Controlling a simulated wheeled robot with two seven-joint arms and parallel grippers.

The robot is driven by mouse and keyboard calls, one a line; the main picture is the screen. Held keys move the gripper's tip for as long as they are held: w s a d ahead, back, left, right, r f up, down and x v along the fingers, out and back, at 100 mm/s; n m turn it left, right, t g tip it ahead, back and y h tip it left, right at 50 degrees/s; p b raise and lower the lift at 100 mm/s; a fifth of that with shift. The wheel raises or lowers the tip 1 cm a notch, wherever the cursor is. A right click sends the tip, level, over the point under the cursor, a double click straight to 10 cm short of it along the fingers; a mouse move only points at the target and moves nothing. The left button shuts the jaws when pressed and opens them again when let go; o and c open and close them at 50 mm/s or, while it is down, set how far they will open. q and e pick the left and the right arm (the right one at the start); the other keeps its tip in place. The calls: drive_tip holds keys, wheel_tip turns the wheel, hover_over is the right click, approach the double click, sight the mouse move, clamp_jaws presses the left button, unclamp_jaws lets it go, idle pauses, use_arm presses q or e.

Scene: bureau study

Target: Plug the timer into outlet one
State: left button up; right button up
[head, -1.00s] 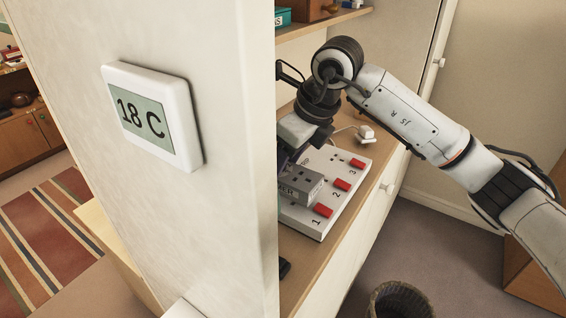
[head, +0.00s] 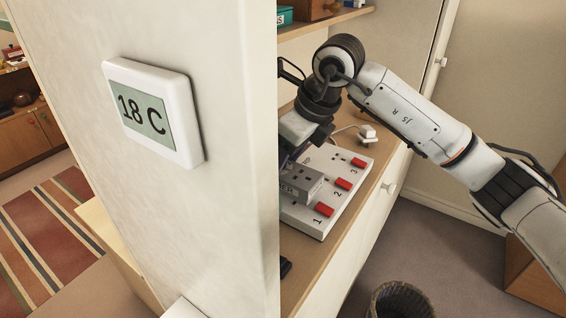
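The timer (head: 306,183) is a grey box with socket holes on top and a partly hidden label ending in "ER". It is over the near end of the white power strip (head: 313,222), beside the red switch marked 1; I cannot tell if it is seated in outlet one or just above it. My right gripper (head: 286,160) reaches down from above to the timer's back left side. Its fingers are mostly hidden by the wall edge and the timer, so its grip does not show clearly. My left gripper is not in view.
A pale wall (head: 225,215) with an "18 C" display (head: 155,113) fills the left and hides part of the desk (head: 336,240). A white plug (head: 367,133) lies behind the strip. A wicker basket (head: 400,300) stands on the floor below.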

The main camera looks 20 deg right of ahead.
drive_tip(key=shift+f+b, duration=0.7)
drive_tip(key=shift+f, duration=0.2)
drive_tip(key=o, duration=1.3)
drive_tip(key=shift+c, duration=0.2)
drive_tip(key=shift+r+p, duration=2.3)
drive_tip(key=shift+r, duration=1.25)
